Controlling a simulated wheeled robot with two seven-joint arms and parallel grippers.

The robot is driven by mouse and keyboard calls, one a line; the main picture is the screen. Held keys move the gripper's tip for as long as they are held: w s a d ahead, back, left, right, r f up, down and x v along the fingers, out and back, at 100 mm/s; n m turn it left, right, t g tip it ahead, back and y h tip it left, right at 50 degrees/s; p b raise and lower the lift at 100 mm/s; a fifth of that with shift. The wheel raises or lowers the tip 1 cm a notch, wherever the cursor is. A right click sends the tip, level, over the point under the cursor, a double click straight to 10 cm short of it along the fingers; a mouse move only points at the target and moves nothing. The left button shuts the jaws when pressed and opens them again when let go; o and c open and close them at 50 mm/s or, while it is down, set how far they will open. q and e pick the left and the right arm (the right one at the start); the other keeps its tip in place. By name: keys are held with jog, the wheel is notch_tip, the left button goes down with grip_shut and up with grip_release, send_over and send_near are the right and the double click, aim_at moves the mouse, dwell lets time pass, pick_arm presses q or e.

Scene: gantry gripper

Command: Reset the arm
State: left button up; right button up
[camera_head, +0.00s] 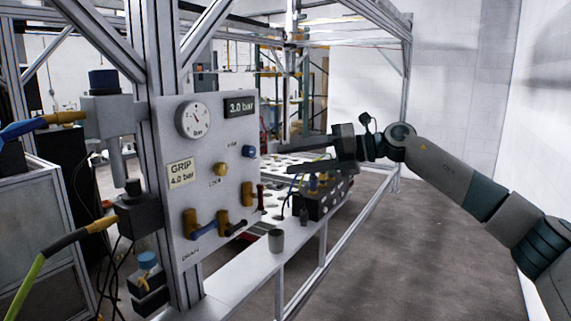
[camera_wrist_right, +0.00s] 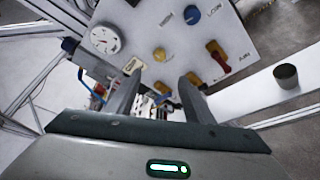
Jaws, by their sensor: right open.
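My right arm (camera_head: 455,170) comes in from the right in the head view. My right gripper (camera_head: 286,159) points left, just right of the grey control panel, with its fingers apart and nothing seen between them. In the right wrist view, the two fingers (camera_wrist_right: 160,85) stand apart in front of the panel (camera_wrist_right: 150,20). I cannot tell the exact gap between fingers and panel, but they seem clear of it. My left arm and gripper are not in view.
The panel (camera_head: 205,150) carries a gauge (camera_head: 194,120), brass knobs and lever valves (camera_head: 192,223) and is fixed to an aluminium post (camera_head: 165,60). Hoses hang at the left. A cup (camera_head: 276,240) stands on the white ledge below my gripper. Open floor (camera_head: 400,260) lies at right.

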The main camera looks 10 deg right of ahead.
dwell(0.3)
jog(key=w+a+f+m+t+y, duration=0.1)
jog(key=w+a+f+m+t, duration=0.2)
jog(key=f, duration=0.8)
jog(key=w+a+f+m+t+y, duration=0.15)
jog(key=a+f+m, duration=0.35)
jog(key=f, duration=0.6)
jog(key=s+d+f+m+t+h, duration=0.15)
jog(key=f+m, duration=0.35)
jog(key=f, duration=0.5)
jog(key=s+d+f+m+t+h, duration=0.1)
jog(key=s+f+m+h, duration=0.3)
jog(key=f, duration=0.7)
jog(key=s+d+f+m+t+h, duration=0.1)
jog(key=s+f+m+t+h, duration=0.1)
jog(key=f+m, duration=0.6)
jog(key=s+d+f+m+g+h, duration=0.2)
jog(key=s+f+m+h, duration=0.1)
jog(key=s+f, duration=0.8)
jog(key=s+d+f+m+g+h, duration=0.1)
jog(key=s+f+m+h, duration=0.15)
jog(key=s+f, duration=0.95)
jog(key=s+d+f+m+g+h, duration=0.1)
jog(key=s+f+m+g, duration=0.3)
jog(key=s+f, duration=1.5)
jog(key=s+g+h, duration=0.1)
jog(key=s, duration=0.3)
jog(key=shift+s+m, duration=0.2)
jog(key=shift+m, duration=0.15)
